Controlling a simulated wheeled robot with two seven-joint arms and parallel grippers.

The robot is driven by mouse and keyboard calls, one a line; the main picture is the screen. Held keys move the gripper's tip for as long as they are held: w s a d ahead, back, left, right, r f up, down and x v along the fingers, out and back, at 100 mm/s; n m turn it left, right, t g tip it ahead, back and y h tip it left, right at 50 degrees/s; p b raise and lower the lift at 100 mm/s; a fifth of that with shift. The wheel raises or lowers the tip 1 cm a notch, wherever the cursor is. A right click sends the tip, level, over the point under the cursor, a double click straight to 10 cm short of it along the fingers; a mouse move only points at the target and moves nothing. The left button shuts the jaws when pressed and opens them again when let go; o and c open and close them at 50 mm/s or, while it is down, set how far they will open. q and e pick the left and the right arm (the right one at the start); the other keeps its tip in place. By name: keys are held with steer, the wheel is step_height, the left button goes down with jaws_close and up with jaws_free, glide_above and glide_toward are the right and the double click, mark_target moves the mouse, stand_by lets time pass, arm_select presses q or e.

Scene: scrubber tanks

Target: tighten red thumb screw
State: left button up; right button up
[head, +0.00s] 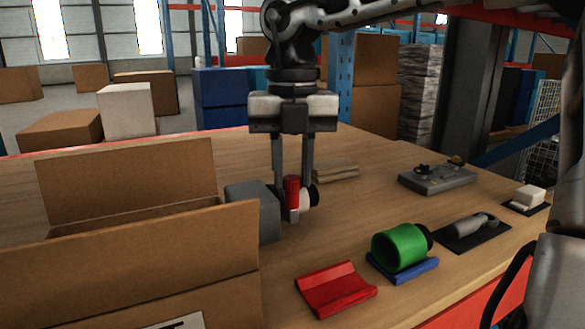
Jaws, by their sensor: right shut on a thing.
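A small upright red piece (292,190), which looks like the red thumb screw, shows between the fingers of my right gripper (292,205). The gripper points straight down from above, its fingers shut on this piece. A whitish round part (305,200) with a black end sits just right of it, partly hidden by a finger. A grey block (254,211) stands close on the left of the fingers. I cannot tell whether the red piece is joined to the block or to the whitish part. My left gripper is not in view.
An open cardboard box (130,255) fills the left front. A red cradle (335,289) lies empty in front. A green cylinder (400,246) rests on a blue cradle (403,270). A grey fixture (437,178), dark mat (473,235) and white piece (529,195) lie right. Bare wood surrounds the cradles.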

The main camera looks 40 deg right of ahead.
mark_target(291, 178)
steer(key=m, duration=0.5)
steer(key=shift+w+m, duration=0.1)
steer(key=shift+m, duration=0.2)
steer(key=m, duration=0.4)
steer(key=shift+m, duration=0.6)
steer(key=o, duration=1)
arm_select(q)
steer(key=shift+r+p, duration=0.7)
steer(key=shift+p, duration=1.1)
arm_select(e)
steer(key=shift+r, duration=8)
